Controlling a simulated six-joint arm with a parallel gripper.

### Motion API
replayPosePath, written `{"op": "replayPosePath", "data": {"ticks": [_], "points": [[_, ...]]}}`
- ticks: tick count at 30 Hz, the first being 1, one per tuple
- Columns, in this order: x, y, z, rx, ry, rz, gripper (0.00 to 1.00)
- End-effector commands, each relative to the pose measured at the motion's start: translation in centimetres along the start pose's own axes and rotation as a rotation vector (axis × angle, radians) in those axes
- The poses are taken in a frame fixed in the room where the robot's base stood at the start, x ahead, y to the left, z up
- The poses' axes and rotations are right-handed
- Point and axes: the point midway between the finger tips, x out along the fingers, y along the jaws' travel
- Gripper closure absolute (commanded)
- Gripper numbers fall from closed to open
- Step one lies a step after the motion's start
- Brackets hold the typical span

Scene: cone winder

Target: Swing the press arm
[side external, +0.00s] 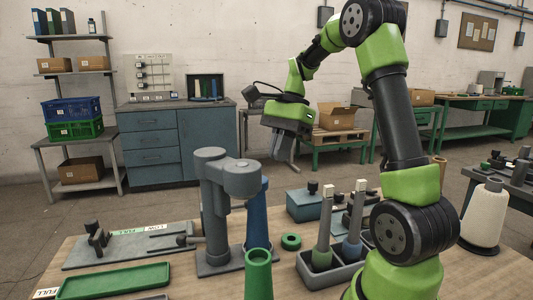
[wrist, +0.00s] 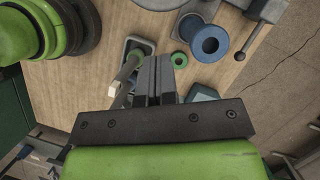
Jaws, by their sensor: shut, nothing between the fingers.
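The grey press stands on the table in the side view, with a thick upright column and a short arm (side external: 229,174) on top that ends in a round head. The arm lies to the right of the column top. A blue cone (side external: 257,212) stands upright behind the head, which partly hides it; a blue cone also shows from above in the wrist view (wrist: 210,43). My gripper (side external: 279,157) points down in the air, above and to the right of the press arm in the side view, apart from it. In the wrist view its dark fingers (wrist: 155,78) are together and empty.
A green cone (side external: 258,275) stands in front. A grey lever fixture (side external: 127,247) and a green tray (side external: 115,282) lie left. A white cone (side external: 485,216) stands far right.

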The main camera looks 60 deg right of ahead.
Motion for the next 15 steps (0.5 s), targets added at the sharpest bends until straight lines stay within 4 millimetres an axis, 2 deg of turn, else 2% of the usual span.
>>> {"op": "replayPosePath", "data": {"ticks": [3,6,15], "points": [[0.6,0.0,2.0,-0.006,0.000,0.001,1.00],[1.0,0.0,2.9,-0.005,0.001,0.000,1.00],[1.3,0.0,3.7,-0.002,0.001,-0.001,1.00]]}}
